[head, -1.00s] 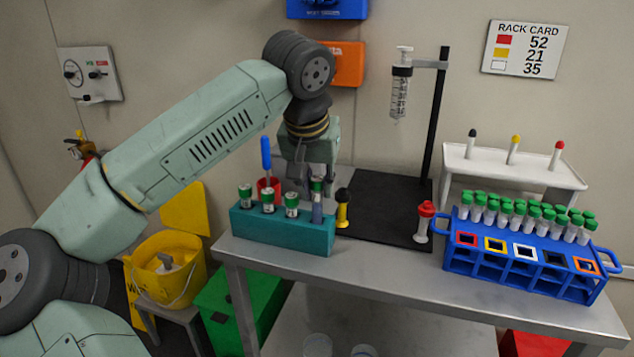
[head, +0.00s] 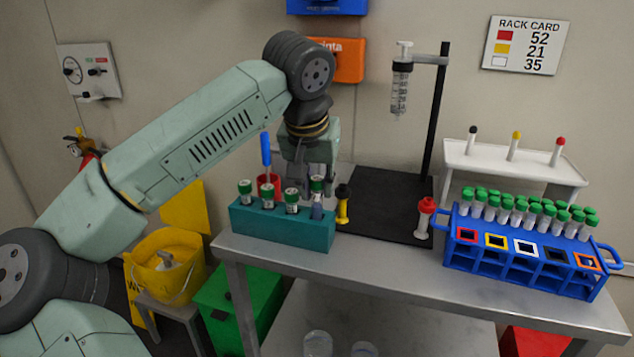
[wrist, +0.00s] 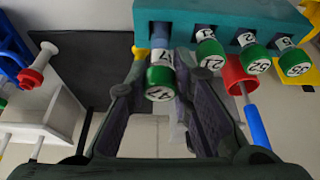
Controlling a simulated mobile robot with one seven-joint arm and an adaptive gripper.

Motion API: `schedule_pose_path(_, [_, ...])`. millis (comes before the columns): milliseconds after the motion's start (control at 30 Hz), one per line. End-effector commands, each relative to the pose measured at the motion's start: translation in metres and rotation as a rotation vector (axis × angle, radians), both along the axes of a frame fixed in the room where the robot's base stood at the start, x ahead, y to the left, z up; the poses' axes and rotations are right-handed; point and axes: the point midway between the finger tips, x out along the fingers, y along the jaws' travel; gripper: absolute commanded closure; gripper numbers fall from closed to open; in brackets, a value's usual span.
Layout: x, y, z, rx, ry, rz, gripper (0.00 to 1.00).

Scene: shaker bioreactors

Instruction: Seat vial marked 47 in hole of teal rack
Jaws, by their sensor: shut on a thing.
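The teal rack (head: 282,228) stands at the left end of the bench, with green-capped vials upright in it. My gripper (head: 306,182) is over the rack's right end, shut on a green-capped vial (head: 317,186). In the wrist view, this vial (wrist: 160,78) is between my gripper's fingers (wrist: 158,95), its label partly readable and seemingly 47. Its lower end meets the teal rack (wrist: 225,14); I cannot tell how deep it sits. Neighbouring vials in the wrist view read 21 (wrist: 208,50), 52 (wrist: 254,55) and 35 (wrist: 292,60).
A red cup (head: 267,183) with a blue-handled tool is behind the rack. A yellow-and-black piece (head: 343,206) stands close to its right end. A black-based stand (head: 385,210) holds a syringe. The blue rack (head: 520,250) with several vials is at right.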

Motion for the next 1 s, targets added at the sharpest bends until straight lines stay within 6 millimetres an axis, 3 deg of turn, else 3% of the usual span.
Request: schedule_pose_path(1000, [0.0, 0.0002, -0.0103, 0.0, 0.0, 0.0, 0.95])
